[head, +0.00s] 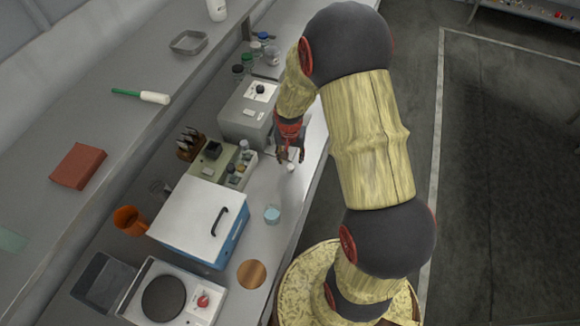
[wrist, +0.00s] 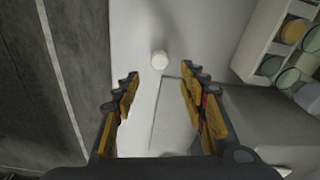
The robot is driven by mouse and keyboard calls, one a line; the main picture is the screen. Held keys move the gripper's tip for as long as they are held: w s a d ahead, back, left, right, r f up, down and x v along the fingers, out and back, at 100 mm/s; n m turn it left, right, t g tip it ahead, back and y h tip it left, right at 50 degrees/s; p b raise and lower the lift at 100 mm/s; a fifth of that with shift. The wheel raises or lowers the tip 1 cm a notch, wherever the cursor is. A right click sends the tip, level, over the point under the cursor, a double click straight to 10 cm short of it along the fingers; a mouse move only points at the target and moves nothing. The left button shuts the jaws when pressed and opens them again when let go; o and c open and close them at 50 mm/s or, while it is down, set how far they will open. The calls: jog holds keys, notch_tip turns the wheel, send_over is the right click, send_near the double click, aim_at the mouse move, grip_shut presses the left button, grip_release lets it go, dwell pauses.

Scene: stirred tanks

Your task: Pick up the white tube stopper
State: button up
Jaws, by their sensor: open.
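The white tube stopper (wrist: 159,60) is a small round white piece on the light bench top. In the wrist view it lies a little beyond the tips of my gripper (wrist: 158,82), roughly centred between the two fingers. My gripper is open with nothing between its fingers. In the head view my gripper (head: 291,158) hangs above the bench, and the stopper (head: 291,168) shows as a small white spot just below the fingertips. Its exact height below the fingers is hard to tell.
A grey box-shaped device (head: 245,115) stands just left of my gripper. A rack with jars (wrist: 290,45) is at the right in the wrist view. The bench edge (head: 318,185) is close on the right.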

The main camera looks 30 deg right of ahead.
aim_at(290, 167)
jog(key=shift+w+f, duration=0.2)
jog(key=shift+f, duration=0.85)
jog(key=shift+s+f, duration=0.15)
jog(key=shift+f, duration=0.05)
notch_tip(290, 167, down, 5)
jog(key=shift+r, duration=0.2)
jog(key=shift+c, duration=0.2)
jog(key=shift+c, duration=0.6)
jog(key=c, duration=0.7)
